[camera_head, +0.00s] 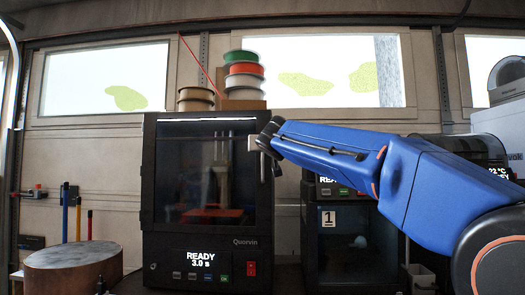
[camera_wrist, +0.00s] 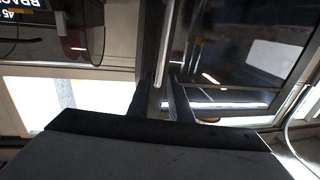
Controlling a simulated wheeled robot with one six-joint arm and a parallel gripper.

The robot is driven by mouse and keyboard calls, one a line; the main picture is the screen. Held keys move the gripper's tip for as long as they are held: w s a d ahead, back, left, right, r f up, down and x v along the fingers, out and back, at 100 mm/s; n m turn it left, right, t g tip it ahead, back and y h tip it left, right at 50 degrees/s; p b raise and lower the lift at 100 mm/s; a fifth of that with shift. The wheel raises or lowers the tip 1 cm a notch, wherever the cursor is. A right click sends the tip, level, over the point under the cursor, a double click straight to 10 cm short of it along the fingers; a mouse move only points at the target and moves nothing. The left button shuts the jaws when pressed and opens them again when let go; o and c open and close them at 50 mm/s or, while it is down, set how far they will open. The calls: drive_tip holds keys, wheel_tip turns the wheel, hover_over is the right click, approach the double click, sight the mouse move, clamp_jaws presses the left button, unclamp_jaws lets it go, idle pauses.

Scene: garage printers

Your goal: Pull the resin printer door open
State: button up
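The resin printer (camera_head: 207,245) is a dark box with a tinted glass door (camera_head: 180,165) and a panel reading "READY 3.0 s". The door looks shut. My gripper (camera_head: 262,143) is at the door's right edge, beside a small pale piece of the handle; the gripper hides the rest. In the wrist view, a pale upright handle bar (camera_wrist: 163,50) runs between the two dark fingers of my gripper (camera_wrist: 161,82). The fingers are fairly close together on either side of it. I cannot tell whether they press on it. The door glass (camera_wrist: 225,35) also shows there.
Filament spools (camera_head: 243,75) sit on top of the printer. A second dark machine marked "1" (camera_head: 345,250) stands close on the right, below my blue arm. A round wooden-sided stool or block (camera_head: 75,265) stands at the front left.

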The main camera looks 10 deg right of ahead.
drive_tip(key=w, duration=0.7)
drive_tip(key=shift+w+d, duration=0.15)
drive_tip(key=shift+d, duration=0.3)
clamp_jaws()
